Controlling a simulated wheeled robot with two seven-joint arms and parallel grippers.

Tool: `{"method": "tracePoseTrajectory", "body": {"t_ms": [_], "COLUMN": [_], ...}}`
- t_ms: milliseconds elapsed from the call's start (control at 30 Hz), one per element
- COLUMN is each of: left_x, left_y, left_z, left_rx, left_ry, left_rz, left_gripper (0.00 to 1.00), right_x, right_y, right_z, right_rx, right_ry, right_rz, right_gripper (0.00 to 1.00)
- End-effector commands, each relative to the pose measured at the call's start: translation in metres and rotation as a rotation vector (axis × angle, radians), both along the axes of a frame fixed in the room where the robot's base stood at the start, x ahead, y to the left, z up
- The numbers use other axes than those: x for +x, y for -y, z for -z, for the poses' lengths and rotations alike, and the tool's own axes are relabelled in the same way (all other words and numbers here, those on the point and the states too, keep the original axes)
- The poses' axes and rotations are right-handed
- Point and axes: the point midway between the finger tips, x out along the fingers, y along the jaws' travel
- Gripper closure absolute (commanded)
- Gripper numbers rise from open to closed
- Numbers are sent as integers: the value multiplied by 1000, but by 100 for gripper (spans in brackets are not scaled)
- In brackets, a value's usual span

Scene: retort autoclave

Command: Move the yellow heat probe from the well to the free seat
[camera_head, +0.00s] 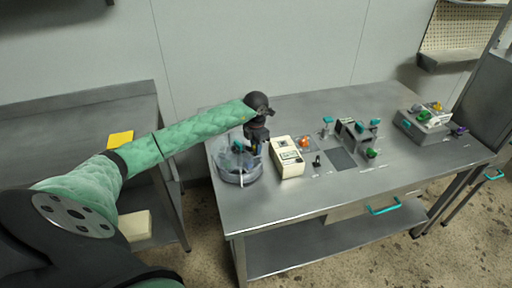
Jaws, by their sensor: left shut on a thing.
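My left gripper (258,143) hangs over the left part of the steel bench, just behind the clear round vessel and beside the beige box. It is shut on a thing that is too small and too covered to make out. A small yellow piece (436,106) shows on the grey block (422,124) at the bench's right end, among green, white and purple pieces. I cannot tell whether it is the yellow heat probe. The well and the free seat cannot be told apart for sure. My right gripper is not in view.
The clear round vessel (240,173) stands at the bench's left end, next to the beige box (287,160). Small teal-topped and green-topped fixtures (358,132) stand mid-bench by a dark flat plate (341,159). The front strip of the bench is clear. A yellow pad (120,139) lies on the left table.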

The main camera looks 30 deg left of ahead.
Motion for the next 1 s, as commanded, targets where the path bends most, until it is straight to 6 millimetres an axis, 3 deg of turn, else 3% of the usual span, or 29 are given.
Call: {"method": "tracePoseTrajectory", "body": {"t_ms": [1000], "left_x": [0], "left_y": [0], "left_z": [8], "left_rx": [0], "left_ry": [0], "left_rz": [0], "left_gripper": [100], "right_x": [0], "right_y": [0], "right_z": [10], "right_rx": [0], "right_ry": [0], "right_rz": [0], "right_gripper": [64]}}
